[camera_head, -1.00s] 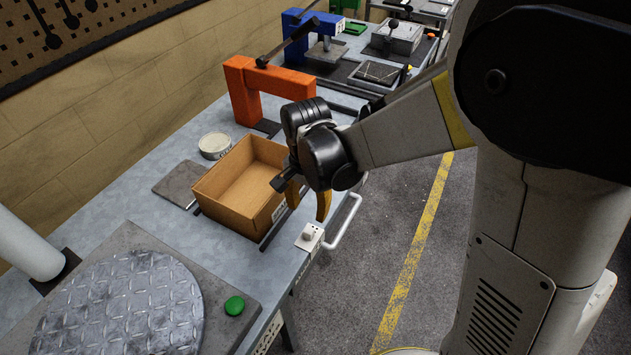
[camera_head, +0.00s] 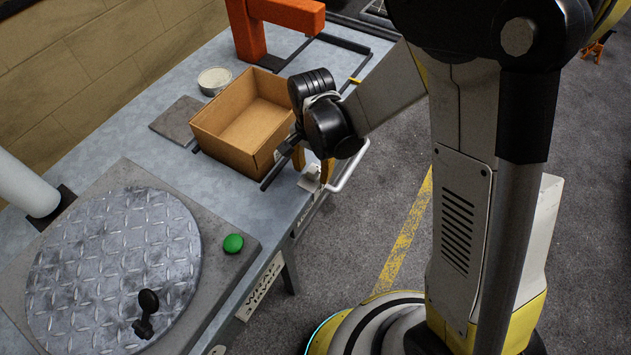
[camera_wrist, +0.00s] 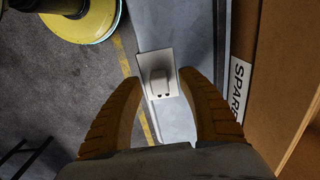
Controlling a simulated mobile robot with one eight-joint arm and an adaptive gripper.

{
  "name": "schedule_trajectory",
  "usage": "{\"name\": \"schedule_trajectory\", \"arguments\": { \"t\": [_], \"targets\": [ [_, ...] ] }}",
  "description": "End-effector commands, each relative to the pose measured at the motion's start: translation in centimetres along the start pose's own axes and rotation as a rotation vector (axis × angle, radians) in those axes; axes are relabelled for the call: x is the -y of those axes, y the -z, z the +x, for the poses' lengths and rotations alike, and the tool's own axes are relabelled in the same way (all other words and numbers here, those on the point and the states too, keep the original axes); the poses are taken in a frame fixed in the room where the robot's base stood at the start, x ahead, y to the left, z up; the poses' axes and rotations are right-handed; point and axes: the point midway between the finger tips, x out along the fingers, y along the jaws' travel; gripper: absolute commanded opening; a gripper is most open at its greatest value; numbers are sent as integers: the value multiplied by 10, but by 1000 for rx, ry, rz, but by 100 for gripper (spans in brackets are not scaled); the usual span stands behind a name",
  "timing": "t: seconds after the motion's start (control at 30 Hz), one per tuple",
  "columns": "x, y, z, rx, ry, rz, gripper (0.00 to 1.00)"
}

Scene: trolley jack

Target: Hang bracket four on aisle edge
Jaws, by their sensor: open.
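A small white bracket (camera_head: 310,178), a plate with a raised block, is at the aisle edge of the grey bench (camera_head: 292,205). No number is readable on it, so I cannot tell if it is bracket four. In the wrist view the bracket (camera_wrist: 158,87) shows between the fingertips of my gripper (camera_wrist: 156,67). The tan fingers are open, one on each side of the plate, with gaps visible. In the head view my gripper (camera_head: 313,165) is at the bench edge by the bracket, partly hidden by my wrist. I cannot tell how high it is above the bracket.
A white handle (camera_head: 352,168) sticks out from the bench edge. An orange frame (camera_head: 285,14), a tin (camera_head: 214,80) and a round steel plate (camera_head: 105,260) are nearby. The aisle floor is open.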

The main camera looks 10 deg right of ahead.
Motion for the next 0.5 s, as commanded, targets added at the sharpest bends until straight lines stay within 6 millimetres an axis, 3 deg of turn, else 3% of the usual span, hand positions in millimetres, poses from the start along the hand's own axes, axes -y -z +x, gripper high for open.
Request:
{"name": "schedule_trajectory", "arguments": {
  "t": [0.17,0.2,0.33,0.5],
  "targets": [
    [0,0,0,0,0,0,47],
    [0,0,0,0,0,0,42],
    [0,0,0,0,0,0,3],
    [0,0,0,0,0,0,0]
  ]
}}
